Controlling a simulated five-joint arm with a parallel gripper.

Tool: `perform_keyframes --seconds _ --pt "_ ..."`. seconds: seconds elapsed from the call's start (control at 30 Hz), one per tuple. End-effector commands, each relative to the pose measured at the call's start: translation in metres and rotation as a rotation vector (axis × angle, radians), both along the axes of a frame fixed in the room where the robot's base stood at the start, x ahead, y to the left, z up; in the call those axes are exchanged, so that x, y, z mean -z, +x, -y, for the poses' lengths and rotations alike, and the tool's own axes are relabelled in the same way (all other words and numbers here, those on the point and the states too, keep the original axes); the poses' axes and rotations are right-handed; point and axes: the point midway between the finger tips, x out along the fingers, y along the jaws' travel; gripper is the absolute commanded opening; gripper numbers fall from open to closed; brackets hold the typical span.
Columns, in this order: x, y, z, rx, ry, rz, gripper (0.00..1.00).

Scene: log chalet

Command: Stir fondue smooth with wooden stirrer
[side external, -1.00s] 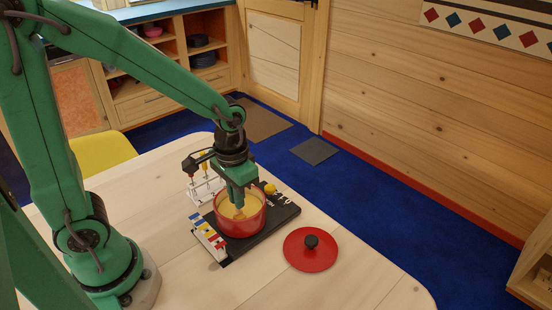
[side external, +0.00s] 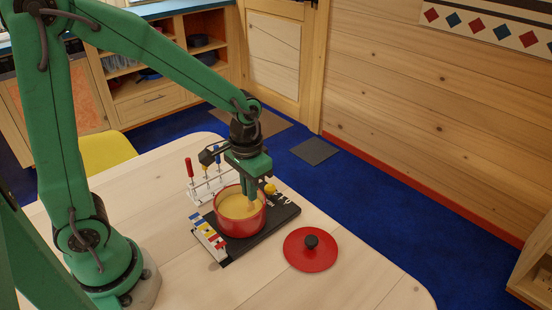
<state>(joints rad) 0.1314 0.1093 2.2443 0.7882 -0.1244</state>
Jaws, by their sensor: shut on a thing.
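A red pot (side external: 243,225) holding yellow fondue (side external: 236,205) stands on a black board (side external: 279,222) on the table. My gripper (side external: 252,192) points down over the right rear part of the pot. It is shut on the wooden stirrer (side external: 252,207), of which only a short light piece shows below the fingers, its lower end in the fondue. The stirrer's upper part is hidden by my gripper.
A red lid (side external: 310,259) with a black knob lies on the table (side external: 370,290) right of the board. A white rack (side external: 200,188) with colored-handled utensils stands behind the pot. A color-striped block (side external: 208,238) is at the board's left and a yellow knob (side external: 270,188) at its back.

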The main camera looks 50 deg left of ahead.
Motion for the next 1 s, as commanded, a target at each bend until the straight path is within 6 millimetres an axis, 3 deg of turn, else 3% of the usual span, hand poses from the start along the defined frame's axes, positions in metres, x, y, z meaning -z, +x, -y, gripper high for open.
perform_keyframes --seconds 1.0 --pt "-0.001 -0.018 -0.018 -0.001 0.000 0.001 0.00"
